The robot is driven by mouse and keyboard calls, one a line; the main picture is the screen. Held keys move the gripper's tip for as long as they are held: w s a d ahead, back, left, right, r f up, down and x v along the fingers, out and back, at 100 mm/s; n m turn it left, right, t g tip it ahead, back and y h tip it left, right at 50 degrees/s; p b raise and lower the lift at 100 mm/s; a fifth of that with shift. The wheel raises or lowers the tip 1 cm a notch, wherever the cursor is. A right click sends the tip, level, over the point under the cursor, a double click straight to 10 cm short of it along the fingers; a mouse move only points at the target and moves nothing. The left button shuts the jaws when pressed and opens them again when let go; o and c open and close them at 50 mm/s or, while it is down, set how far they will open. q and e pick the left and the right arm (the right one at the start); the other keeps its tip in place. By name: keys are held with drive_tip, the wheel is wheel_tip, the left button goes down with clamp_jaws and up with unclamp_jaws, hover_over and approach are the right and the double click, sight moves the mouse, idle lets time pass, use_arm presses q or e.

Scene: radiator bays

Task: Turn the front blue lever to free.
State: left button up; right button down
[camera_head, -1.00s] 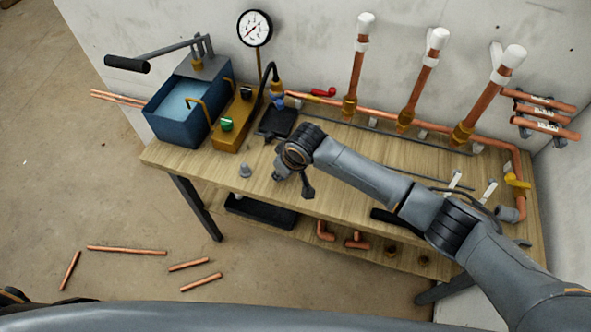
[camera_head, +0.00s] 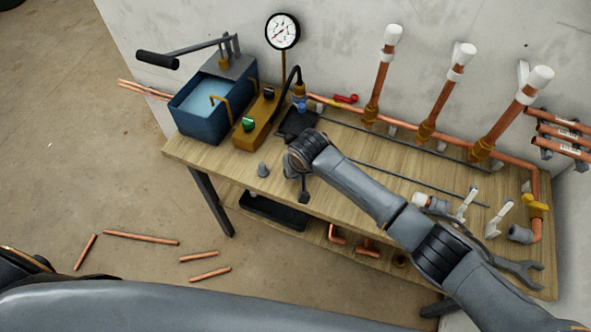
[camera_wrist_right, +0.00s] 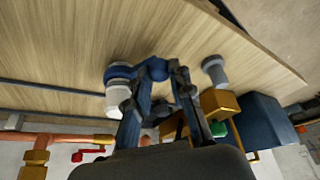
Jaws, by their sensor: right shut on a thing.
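My right gripper (camera_head: 294,170) reaches down over the front part of the bench, right of a grey cone (camera_head: 263,169). In the right wrist view, my right gripper (camera_wrist_right: 158,80) is shut on a blue lever (camera_wrist_right: 150,68). The lever's ring sits around a white cylinder (camera_wrist_right: 118,102). In the head view my arm hides this lever, and I cannot read its setting. Another small blue part (camera_head: 300,105) shows at the foot of the black hose. My left gripper is not in view.
The pump with its blue tank (camera_head: 205,118), green knob (camera_head: 249,124) and gauge (camera_head: 282,31) stands left of my gripper. Copper risers (camera_head: 378,80) line the wall. White levers (camera_head: 467,205) lie at the bench's right. Loose copper pieces (camera_head: 140,237) lie on the floor.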

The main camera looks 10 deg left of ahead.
drive_tip(key=c, duration=1.2)
unclamp_jaws()
drive_tip(key=v, duration=1.2)
drive_tip(key=shift+s+f, duration=0.1)
drive_tip(key=shift+f, duration=0.05)
